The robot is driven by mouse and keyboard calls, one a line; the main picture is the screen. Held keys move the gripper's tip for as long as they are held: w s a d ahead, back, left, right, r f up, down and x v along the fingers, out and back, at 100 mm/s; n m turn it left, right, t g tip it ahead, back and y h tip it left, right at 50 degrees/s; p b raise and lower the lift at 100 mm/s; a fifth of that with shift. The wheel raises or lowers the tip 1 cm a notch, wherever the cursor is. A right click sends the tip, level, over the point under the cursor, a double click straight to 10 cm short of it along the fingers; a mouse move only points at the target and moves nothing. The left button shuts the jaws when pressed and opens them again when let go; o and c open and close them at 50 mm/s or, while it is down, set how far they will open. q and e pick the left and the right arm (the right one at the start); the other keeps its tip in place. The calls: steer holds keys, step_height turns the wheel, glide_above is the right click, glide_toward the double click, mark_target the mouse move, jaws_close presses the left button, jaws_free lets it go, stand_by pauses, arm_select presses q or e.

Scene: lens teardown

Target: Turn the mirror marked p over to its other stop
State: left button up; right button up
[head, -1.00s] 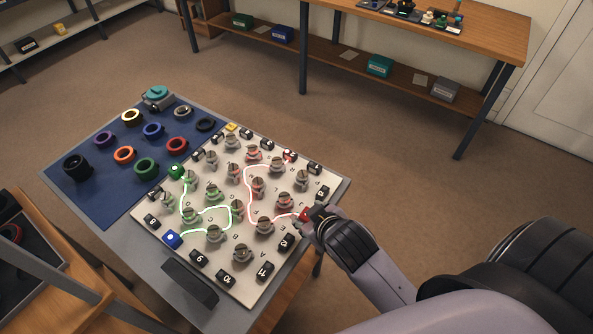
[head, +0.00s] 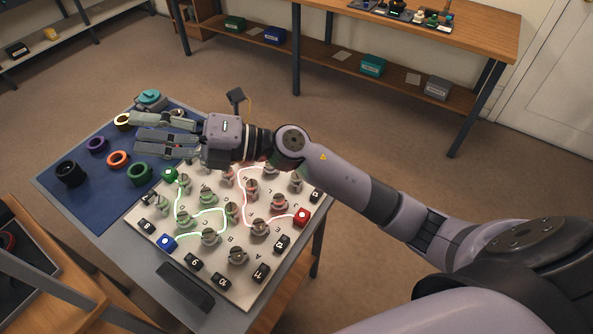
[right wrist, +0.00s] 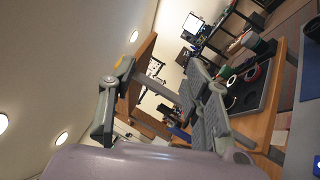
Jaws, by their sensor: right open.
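The pale board (head: 243,288) carries several round grey turning mirrors, with small letters beside them that are too small to read surely. I cannot tell for certain which is the mirror marked p; one mirror (head: 296,182) stands near the board's right edge. My right gripper (head: 134,130) is open and empty, held above the far left part of the board and the blue mat. Its arm hides the board's far rows. In the right wrist view its spread fingers (right wrist: 160,68) have nothing between them. My left gripper is not in view.
Coloured rings, such as the orange one (head: 118,159), lie on the blue mat (head: 95,205). A dark bar (head: 185,287) lies along the table's near edge.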

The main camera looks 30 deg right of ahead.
step_height(320, 180, down, 4)
steer(key=s+a+n+g+h, duration=0.1)
steer(key=n+g+h, duration=0.1)
steer(key=n+g, duration=0.4)
steer(key=n+g+h, duration=0.2)
steer(key=h, duration=1.6)
glide_above(297, 180)
steer(key=w, duration=0.1)
step_height(297, 180, down, 9)
steer(key=f+p, duration=0.1)
steer(key=f, duration=0.4)
steer(key=f+p, duration=0.1)
steer(key=f, duration=0.5)
steer(key=f+p, duration=0.1)
steer(key=f, duration=0.4)
steer(key=shift+w+d+f, duration=0.2)
steer(key=shift+d+f, duration=0.1)
steer(key=shift+f, duration=0.05)
steer(key=shift+c, duration=0.2)
jaws_close()
